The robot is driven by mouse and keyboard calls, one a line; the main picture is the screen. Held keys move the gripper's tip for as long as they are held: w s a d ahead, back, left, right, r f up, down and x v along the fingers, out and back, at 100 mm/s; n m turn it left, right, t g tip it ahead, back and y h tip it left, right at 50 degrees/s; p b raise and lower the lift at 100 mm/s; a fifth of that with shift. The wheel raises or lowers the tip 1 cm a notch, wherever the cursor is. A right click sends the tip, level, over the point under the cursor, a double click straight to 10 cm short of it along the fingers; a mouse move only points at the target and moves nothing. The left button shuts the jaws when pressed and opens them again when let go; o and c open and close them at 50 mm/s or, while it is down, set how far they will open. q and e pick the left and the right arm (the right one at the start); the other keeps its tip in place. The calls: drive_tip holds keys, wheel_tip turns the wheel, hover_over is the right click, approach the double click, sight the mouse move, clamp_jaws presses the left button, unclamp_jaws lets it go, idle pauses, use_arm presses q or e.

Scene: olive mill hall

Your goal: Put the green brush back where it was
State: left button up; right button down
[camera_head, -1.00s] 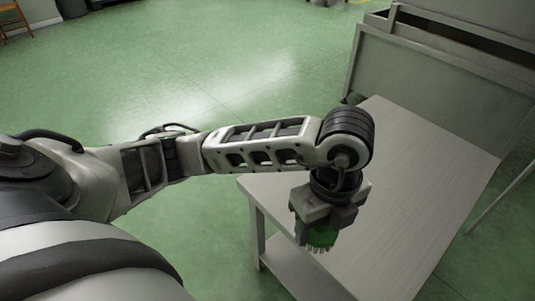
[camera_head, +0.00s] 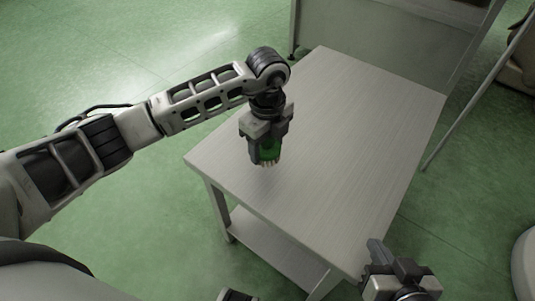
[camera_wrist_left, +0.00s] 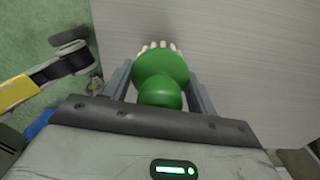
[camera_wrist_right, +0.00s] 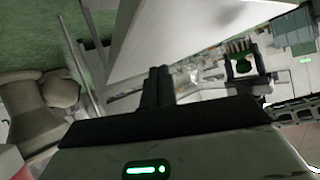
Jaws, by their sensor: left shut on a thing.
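The green brush (camera_head: 270,150) has a rounded green body and pale bristles pointing down. My left gripper (camera_head: 267,156) is shut on it, over the left part of the bare grey table (camera_head: 340,130). In the left wrist view the brush (camera_wrist_left: 160,80) sits between the two fingers, bristles at the far side. I cannot tell whether the bristles touch the tabletop. The brush also shows in the right wrist view (camera_wrist_right: 243,66). My right gripper (camera_head: 377,252) is at the table's near right corner; its fingers (camera_wrist_right: 157,88) are together and empty.
The tabletop is clear, with a lower shelf (camera_head: 270,248) beneath. A large grey metal bin (camera_head: 390,35) stands behind the table. A thin pole (camera_head: 475,90) leans at the right. Green floor is open on the left.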

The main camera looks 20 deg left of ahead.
sight(268, 153)
use_arm(q)
drive_tip(key=shift+w+f, duration=0.45)
use_arm(e)
drive_tip(key=shift+a+f, duration=0.1)
drive_tip(key=shift+f, duration=0.3)
use_arm(q)
drive_tip(key=shift+w+f+b, duration=0.1)
drive_tip(key=shift+f+b, duration=0.25)
drive_tip(key=shift+f, duration=1.3)
use_arm(e)
drive_tip(key=shift+f, duration=0.6)
use_arm(q)
drive_tip(key=shift+f, duration=0.1)
use_arm(e)
drive_tip(key=shift+w, duration=0.1)
use_arm(q)
drive_tip(key=o, duration=1)
use_arm(e)
drive_tip(key=shift+a, duration=0.1)
